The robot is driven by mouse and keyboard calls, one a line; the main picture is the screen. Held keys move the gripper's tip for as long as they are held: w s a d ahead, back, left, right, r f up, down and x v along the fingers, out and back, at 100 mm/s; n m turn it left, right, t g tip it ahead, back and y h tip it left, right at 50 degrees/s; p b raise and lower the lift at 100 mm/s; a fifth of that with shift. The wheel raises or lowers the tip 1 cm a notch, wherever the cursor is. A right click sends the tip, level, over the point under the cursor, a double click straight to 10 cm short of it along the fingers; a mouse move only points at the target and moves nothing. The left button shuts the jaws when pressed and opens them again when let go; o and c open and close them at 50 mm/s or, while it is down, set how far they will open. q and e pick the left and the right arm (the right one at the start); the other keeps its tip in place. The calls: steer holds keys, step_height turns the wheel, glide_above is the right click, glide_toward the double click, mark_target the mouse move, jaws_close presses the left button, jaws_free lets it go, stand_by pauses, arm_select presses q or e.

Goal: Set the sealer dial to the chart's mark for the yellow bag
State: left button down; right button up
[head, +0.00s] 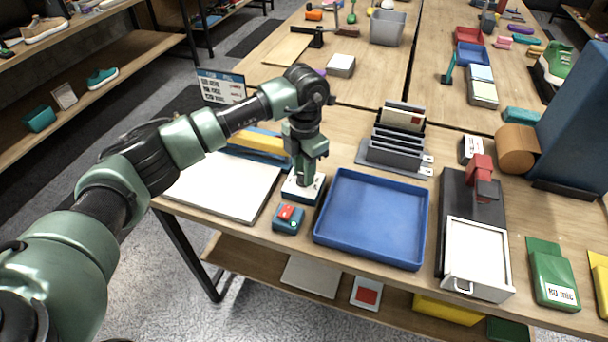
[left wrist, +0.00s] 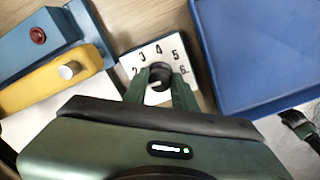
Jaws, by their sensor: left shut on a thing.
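The dial is a dark round knob (left wrist: 160,76) on a white number plate (left wrist: 148,56), where 2, 3, 4, 5 and 6 can be made out. A small light mark shows on the knob, but I cannot tell which number it points to. My left gripper (left wrist: 160,86) is shut on the knob from above. In the head view the left gripper (head: 305,180) hides the knob and covers part of the plate (head: 292,190). The blue and yellow sealer (head: 258,143) stands behind. A printed chart (head: 222,87) stands at the back left, too small to read. A yellow bag (head: 600,280) is cut off at the right edge.
A blue tray (head: 372,262) lies right of the dial. A red-button box (head: 289,218) sits in front. A white board (head: 215,195) is at left. A grey rack (head: 395,158), a drawer unit (head: 478,289) and a green bag (head: 553,280) stand to the right.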

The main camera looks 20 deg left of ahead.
arm_select(q)
steer(key=m+b, duration=0.2)
steer(key=m, duration=0.1)
steer(key=shift+m, duration=0.3)
steer(key=shift+m+b, duration=0.5)
steer(key=shift+r, duration=0.1)
steer(key=c, duration=1.1)
jaws_free()
step_height(320, 180, up, 8)
steer(key=shift+f+b, duration=0.1)
steer(key=shift+b, duration=0.5)
steer(key=shift+s, duration=0.1)
